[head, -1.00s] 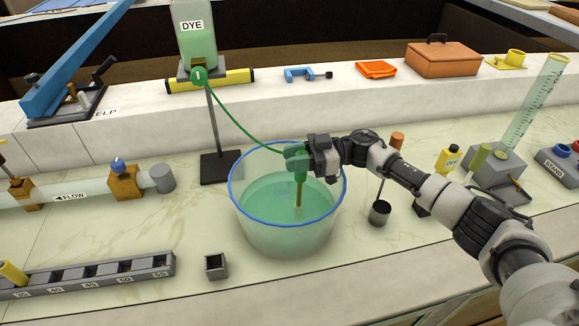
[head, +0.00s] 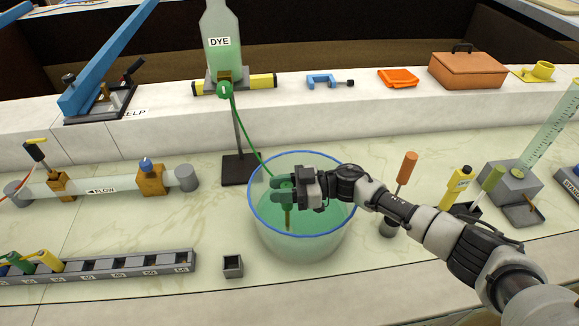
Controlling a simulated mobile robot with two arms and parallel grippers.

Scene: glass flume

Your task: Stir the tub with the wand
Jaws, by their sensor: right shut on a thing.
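The tub (head: 300,247) is a clear round vessel with a blue rim, holding green liquid, in the middle of the bench. My right gripper (head: 283,190) is shut on the green upper part of the wand (head: 288,219), over the tub's opening. The wand's brown shaft points down into the green liquid, roughly upright and left of the tub's middle. Its lower tip is hard to make out. A green hose (head: 246,140) runs from the dye bottle (head: 222,45) down to the wand. My left gripper is not in view.
A stand (head: 239,168) rises behind the tub. A small grey cup (head: 233,266) sits front left, near a slotted rack (head: 120,265). An orange-handled tool (head: 406,168) stands right of the tub, behind my right arm. A flow pipe (head: 110,185) lies left.

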